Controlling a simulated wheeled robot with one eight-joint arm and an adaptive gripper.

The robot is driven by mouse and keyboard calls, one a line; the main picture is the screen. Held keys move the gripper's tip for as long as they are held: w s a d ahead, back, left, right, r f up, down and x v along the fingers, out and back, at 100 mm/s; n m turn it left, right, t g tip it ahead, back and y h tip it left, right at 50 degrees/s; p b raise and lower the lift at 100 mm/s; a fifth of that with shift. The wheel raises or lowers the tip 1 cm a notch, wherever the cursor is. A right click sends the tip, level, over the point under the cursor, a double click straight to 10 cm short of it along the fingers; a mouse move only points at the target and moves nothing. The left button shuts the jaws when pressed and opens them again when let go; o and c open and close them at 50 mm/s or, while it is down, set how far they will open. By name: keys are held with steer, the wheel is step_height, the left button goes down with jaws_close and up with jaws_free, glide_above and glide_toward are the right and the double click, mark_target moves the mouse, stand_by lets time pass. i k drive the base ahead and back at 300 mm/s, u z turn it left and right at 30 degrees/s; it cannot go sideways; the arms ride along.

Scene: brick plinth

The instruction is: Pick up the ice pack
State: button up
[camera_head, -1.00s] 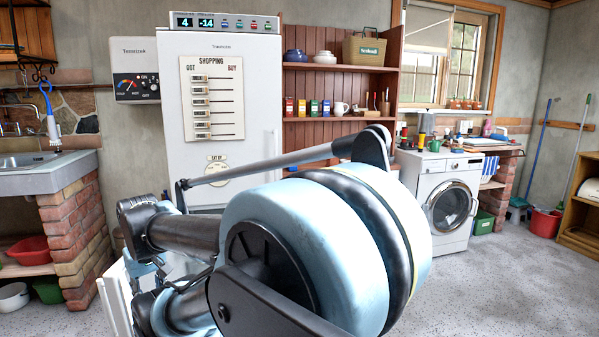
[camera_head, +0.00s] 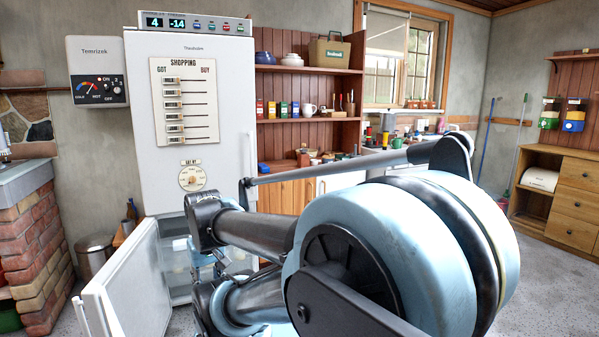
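I cannot make out an ice pack in this view. The tall white fridge-freezer (camera_head: 192,95) stands left of centre, with its upper door shut. Its lower door (camera_head: 128,285) stands open, swung out to the left. Pale drawers or shelves (camera_head: 178,262) show in part in the lower compartment; my arm hides the rest. My arm fills the lower right and reaches left in front of the compartment. Small dark parts at the arm's far end may be my gripper (camera_head: 217,258). Its fingers cannot be made out, nor whether it holds anything.
A brick plinth (camera_head: 35,255) stands at the left edge. A metal bin (camera_head: 95,252) stands behind the open door. A wooden shelf unit (camera_head: 308,92) stands right of the fridge. A wooden cabinet (camera_head: 572,200) is at the far right. Open floor shows at the right.

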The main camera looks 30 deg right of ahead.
mark_target(263, 167)
steer(key=z, duration=0.85)
steer(key=i, duration=1)
steer(key=k, duration=0.65)
steer(key=z, duration=0.35)
steer(key=i, duration=0.6)
steer(key=z, duration=0.65)
steer(key=i, duration=0.9)
steer(key=u, duration=0.55)
steer(key=i, duration=0.75)
steer(key=u, duration=0.55)
